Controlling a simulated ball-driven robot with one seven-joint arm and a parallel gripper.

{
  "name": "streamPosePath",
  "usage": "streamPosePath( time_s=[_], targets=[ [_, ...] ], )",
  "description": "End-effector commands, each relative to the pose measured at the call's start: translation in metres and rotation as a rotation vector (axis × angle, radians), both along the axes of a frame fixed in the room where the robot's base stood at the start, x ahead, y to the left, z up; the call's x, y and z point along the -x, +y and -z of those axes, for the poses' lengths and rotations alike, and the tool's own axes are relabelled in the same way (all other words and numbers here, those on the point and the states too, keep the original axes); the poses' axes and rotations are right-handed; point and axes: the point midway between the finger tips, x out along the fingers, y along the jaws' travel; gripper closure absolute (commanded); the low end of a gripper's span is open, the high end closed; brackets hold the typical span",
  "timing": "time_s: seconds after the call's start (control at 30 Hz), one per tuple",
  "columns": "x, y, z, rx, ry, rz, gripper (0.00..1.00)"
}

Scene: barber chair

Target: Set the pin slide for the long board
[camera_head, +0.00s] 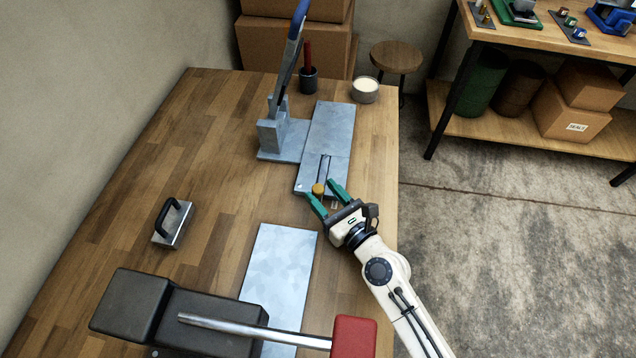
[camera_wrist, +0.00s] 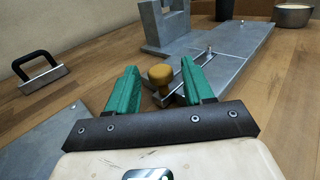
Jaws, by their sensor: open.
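The pin slide's yellow knob (camera_head: 318,188) sits at the near end of the slotted grey plate (camera_head: 331,125) beside the press. In the wrist view the knob (camera_wrist: 160,75) stands upright above a narrow metal slide bar, and a small pin (camera_wrist: 209,50) rises from the plate behind it. My gripper (camera_head: 320,190) is open, its green fingers on either side of the knob. In the wrist view gaps show between the knob and both fingers. I cannot identify a long board for certain.
The press has a blue-handled lever (camera_head: 297,25). A flat grey plate (camera_head: 283,262) lies nearer, partly behind a dark machine with a red-ended bar (camera_head: 355,336). A black-handled block (camera_head: 173,223) stands left. A dark cup (camera_head: 308,82) and a pale bowl (camera_head: 365,90) are at the back.

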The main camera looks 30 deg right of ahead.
Motion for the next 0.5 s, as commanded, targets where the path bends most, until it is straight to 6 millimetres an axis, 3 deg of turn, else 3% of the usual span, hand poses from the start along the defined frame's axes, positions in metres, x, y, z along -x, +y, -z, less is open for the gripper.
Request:
streamPosePath(
  time_s=[0.2, 0.5],
  targets=[
    [-0.022, 0.004, -0.001, -0.001, -0.001, -0.001, 0.48],
    [-0.026, 0.004, 0.001, 0.000, 0.000, 0.000, 0.48]
  ],
)
